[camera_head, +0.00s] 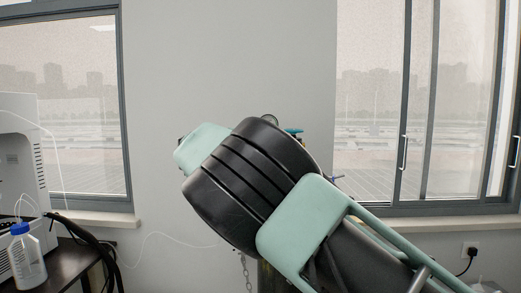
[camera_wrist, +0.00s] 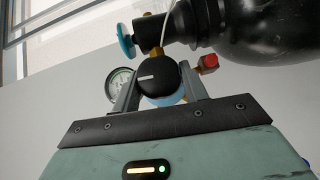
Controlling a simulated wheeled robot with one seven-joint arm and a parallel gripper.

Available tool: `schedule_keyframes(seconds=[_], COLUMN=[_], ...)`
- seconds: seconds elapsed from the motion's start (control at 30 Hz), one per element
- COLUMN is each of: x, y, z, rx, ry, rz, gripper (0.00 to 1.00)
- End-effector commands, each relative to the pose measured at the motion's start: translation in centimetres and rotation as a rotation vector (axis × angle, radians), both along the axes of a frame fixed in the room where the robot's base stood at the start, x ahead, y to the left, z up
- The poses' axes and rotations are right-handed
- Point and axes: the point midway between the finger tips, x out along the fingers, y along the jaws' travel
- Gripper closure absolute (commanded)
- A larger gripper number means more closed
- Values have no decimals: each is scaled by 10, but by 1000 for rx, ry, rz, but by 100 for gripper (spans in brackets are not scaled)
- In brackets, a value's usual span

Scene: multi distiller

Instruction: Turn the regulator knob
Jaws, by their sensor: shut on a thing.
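The regulator knob (camera_wrist: 158,76) is round and black, with a short white mark lying nearly level on its left part. My gripper (camera_wrist: 159,88) has one finger on each side of the knob and is shut on it. A round white-faced gauge (camera_wrist: 119,82) sits just left of the knob, partly hidden by the left finger. A blue handwheel (camera_wrist: 126,42) and the dark gas cylinder (camera_wrist: 265,28) are above. In the head view my arm hides the knob and my fingers; only the handwheel (camera_head: 293,131) and a bit of the regulator show behind it.
A red-capped fitting (camera_wrist: 208,62) sticks out close to the right finger. In the head view, a white instrument (camera_head: 20,145) and a blue-capped bottle (camera_head: 27,262) stand on a dark table at left. A chain (camera_head: 246,272) hangs beside the cylinder. Windows flank the wall.

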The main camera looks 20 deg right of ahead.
Motion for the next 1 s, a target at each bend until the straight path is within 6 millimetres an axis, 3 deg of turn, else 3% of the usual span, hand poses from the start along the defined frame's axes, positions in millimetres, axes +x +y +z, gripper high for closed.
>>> schedule_keyframes(seconds=[0.13,0.17,0.2,0.23,0.53,0.67,1.0], x=[1,1,1,0,0,-4,-34], y=[1,1,1,1,2,12,78], z=[1,1,1,1,0,0,2], rx=[0,0,0,0,1,1,2], ry=[-1,-1,-1,-1,-1,-1,-1], rz=[4,4,4,3,2,5,6], gripper=[79,51,40,36,36,36,36])
